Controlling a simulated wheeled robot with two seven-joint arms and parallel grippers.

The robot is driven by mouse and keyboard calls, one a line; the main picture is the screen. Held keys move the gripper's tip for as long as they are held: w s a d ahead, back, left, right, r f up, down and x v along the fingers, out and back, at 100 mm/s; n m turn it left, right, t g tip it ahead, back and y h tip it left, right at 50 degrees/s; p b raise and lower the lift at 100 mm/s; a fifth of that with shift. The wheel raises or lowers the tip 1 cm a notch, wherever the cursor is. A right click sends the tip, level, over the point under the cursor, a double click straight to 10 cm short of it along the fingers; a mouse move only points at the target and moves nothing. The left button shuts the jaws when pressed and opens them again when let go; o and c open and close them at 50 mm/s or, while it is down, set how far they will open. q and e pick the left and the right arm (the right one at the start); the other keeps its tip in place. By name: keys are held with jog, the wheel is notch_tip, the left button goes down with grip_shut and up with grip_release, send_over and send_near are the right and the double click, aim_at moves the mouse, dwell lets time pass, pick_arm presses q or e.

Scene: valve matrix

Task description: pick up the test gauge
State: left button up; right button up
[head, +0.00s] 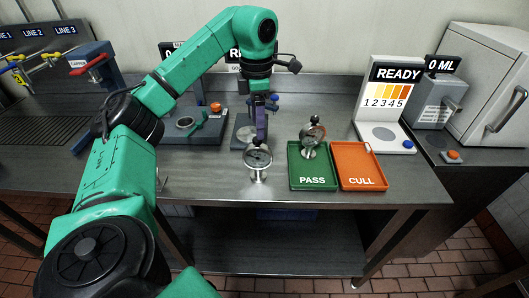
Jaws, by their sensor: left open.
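A round silver gauge (258,160) with a dark rim stands on a small foot on the steel table, near its front edge. A second, similar gauge (312,135) stands in the back part of the green PASS tray (310,183). I cannot tell from the picture which one is the test gauge. My left gripper (260,141), with purple fingers pointing down, is open just above the first gauge's top and partly overlaps it in view. I cannot tell whether the fingers touch it. My right gripper is not in view.
An orange CULL tray (362,184) lies right of the PASS tray. A READY display stand (388,100) and a grey 0 ML dispenser (438,103) stand further right. The table left of the front gauge is clear.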

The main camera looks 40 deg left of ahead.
aim_at(257, 151)
pick_arm(q)
jog(key=f, duration=0.1)
jog(key=s+f, duration=0.1)
jog(key=f+b, duration=0.1)
jog(key=f, duration=0.1)
jog(key=shift+s+a, duration=0.1)
jog(key=shift+s, duration=0.25)
jog(key=shift+w+a+f+p, duration=0.15)
jog(key=shift+w+f, duration=0.2)
jog(key=shift+f, duration=0.3)
jog(key=shift+w+d+f+p, duration=0.15)
jog(key=shift+w+f, duration=0.2)
jog(key=shift+f, duration=0.25)
notch_tip(257, 151, down, 3)
jog(key=shift+f+p, duration=0.1)
jog(key=shift+p, duration=0.35)
jog(key=shift+s+f, duration=0.1)
jog(key=shift+f, duration=0.2)
jog(key=c, duration=0.4)
grip_shut()
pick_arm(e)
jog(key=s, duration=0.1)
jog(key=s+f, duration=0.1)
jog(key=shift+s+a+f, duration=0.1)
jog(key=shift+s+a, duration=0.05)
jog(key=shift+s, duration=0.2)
